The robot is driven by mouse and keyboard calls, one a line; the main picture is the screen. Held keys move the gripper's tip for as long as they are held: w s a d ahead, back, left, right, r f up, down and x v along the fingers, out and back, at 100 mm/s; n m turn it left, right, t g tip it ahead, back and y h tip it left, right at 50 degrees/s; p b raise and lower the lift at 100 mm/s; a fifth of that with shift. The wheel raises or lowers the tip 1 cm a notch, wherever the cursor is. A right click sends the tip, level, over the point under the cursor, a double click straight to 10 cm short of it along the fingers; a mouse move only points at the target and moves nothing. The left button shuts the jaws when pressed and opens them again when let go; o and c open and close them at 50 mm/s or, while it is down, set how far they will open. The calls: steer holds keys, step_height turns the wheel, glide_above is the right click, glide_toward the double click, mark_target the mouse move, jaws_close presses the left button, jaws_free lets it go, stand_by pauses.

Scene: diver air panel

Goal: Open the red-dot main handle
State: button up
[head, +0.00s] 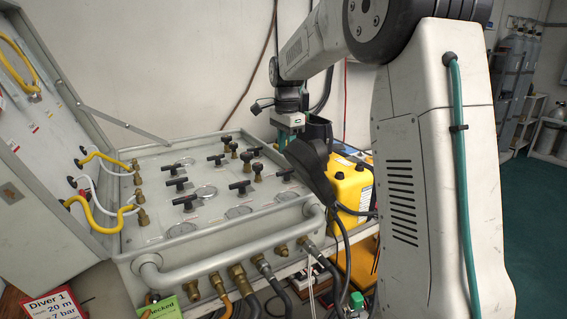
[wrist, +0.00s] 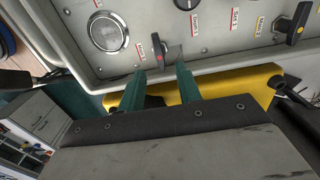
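The red-dot main handle (wrist: 158,46) shows in the wrist view as a short dark lever with a red spot, on the grey panel (wrist: 225,52) near its edge. My gripper (wrist: 162,71) has two teal fingers standing apart, with nothing seen between them. The fingertips lie just below the handle in the picture; I cannot tell whether they touch it. In the head view my gripper (head: 284,138) hangs over the right part of the panel (head: 160,215). I cannot pick out the red dot there.
A round gauge (wrist: 107,32) sits left of the handle, and a yellow-marked handle (wrist: 298,25) to its right. Several black handles, such as one in the head view (head: 240,186), stand on the panel. A pipe rail (head: 225,260) runs along its front. A yellow case (head: 352,187) stands beside it.

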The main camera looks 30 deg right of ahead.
mark_target(286, 170)
step_height(286, 170, down, 6)
steer(key=shift+r, duration=0.25)
jaws_close()
